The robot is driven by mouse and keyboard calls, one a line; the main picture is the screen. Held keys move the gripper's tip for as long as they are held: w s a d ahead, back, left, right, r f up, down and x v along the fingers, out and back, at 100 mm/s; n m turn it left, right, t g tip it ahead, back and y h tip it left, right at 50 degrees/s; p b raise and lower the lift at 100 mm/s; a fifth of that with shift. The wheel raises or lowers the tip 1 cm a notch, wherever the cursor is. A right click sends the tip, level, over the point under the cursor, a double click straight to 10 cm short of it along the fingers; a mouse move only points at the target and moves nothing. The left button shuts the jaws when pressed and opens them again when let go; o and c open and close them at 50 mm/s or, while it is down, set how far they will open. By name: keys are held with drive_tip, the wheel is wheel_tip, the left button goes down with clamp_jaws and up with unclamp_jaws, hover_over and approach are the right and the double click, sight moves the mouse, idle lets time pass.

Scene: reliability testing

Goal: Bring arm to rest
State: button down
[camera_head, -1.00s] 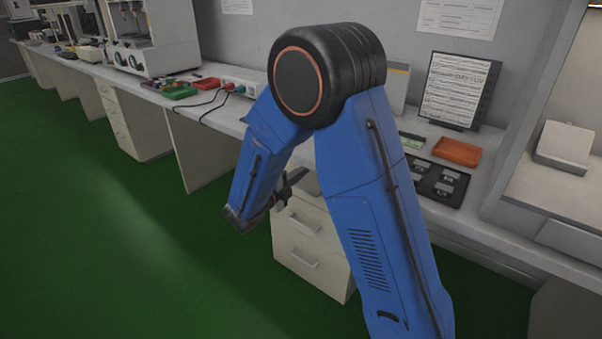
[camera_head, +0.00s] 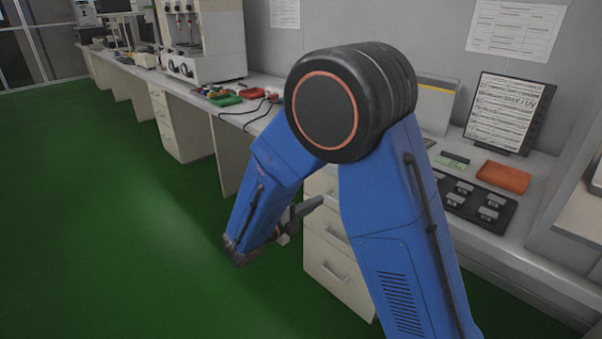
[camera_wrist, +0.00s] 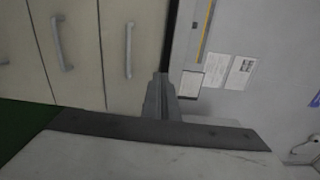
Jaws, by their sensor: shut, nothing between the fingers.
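My blue arm is folded, with its large black elbow joint at the top of the head view and its forearm hanging down to the left. My gripper (camera_head: 312,205) shows small beside the forearm, in front of the drawer unit (camera_head: 333,265). In the wrist view, my gripper's grey fingers (camera_wrist: 160,88) are together with nothing between them. Behind them are drawer fronts with handles (camera_wrist: 128,50). The arm's middle part hides some of the bench.
The bench (camera_head: 540,262) runs along the wall. It carries a black tray of parts (camera_head: 470,203), an orange tray (camera_head: 503,177), a sign stand (camera_head: 507,112), red and green bins (camera_head: 226,98) and a white machine (camera_head: 200,45). Green floor (camera_head: 120,230) is open on the left.

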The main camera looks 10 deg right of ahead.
drive_tip(key=s+d+r+m+g+y, duration=0.2)
drive_tip(key=s+d+m+g, duration=0.3)
drive_tip(key=s+d+m, duration=0.4)
drive_tip(key=s+d+r+m+g+y, duration=0.2)
drive_tip(key=s+d+m+g+y, duration=0.15)
drive_tip(key=s+d+m, duration=0.65)
drive_tip(key=s+a+r+m+t+y, duration=0.1)
drive_tip(key=s+m+y, duration=0.3)
drive_tip(key=m, duration=0.7)
drive_tip(key=s+a+r+m+t+y, duration=0.1)
drive_tip(key=s+a+m+t+y, duration=0.1)
drive_tip(key=s+m+y, duration=0.3)
drive_tip(key=shift+s+a+r+m, duration=0.6)
drive_tip(key=shift+s+m, duration=1.15)
drive_tip(key=shift+m, duration=2.05)
drive_tip(key=shift+a+f, duration=0.2)
